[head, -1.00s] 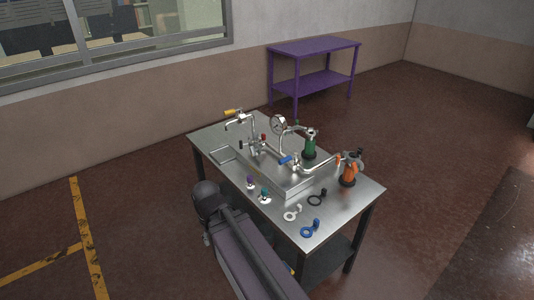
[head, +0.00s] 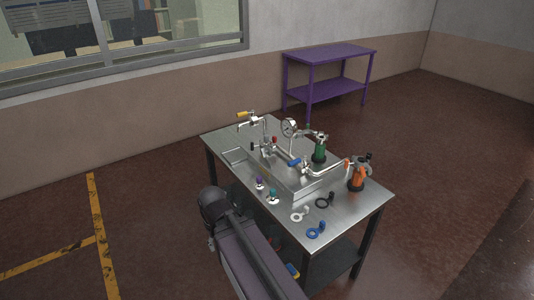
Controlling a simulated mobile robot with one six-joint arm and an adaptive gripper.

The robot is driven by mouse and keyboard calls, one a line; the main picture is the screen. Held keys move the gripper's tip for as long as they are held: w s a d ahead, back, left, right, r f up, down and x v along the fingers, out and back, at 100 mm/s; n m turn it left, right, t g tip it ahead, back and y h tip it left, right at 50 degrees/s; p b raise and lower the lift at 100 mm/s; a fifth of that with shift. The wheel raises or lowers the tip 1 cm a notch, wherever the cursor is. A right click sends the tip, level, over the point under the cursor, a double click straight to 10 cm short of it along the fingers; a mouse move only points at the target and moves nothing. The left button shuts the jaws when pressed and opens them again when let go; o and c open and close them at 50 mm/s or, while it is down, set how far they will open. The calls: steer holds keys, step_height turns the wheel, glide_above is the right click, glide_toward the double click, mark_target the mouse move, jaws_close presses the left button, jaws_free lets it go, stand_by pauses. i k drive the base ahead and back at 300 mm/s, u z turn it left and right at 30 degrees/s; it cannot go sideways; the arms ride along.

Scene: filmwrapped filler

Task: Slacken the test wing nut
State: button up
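A steel table (head: 335,222) carries a shallow metal tray (head: 296,193) with silver pipework. A round gauge (head: 288,128) stands on the pipework. A blue handle (head: 295,162), a red knob (head: 275,140) and a yellow handle (head: 243,115) show on the fittings. A green-bodied unit (head: 319,151) and an orange-bodied unit (head: 356,176) stand at the right. I cannot tell which part is the test wing nut; it is too small to make out. My folded arm is low in the picture, at the table's near left side. My gripper cannot be made out.
On the table's near side lie white (head: 299,216), black (head: 325,202) and blue (head: 316,230) ring-shaped pieces, beside small purple-topped (head: 259,183) and teal-topped (head: 273,195) pieces. A purple table (head: 328,53) stands by the wall. The floor at right is clear.

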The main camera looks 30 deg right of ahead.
mark_target(263, 152)
steer(key=u, duration=0.1)
steer(key=i, duration=0.95)
steer(key=z, duration=0.1)
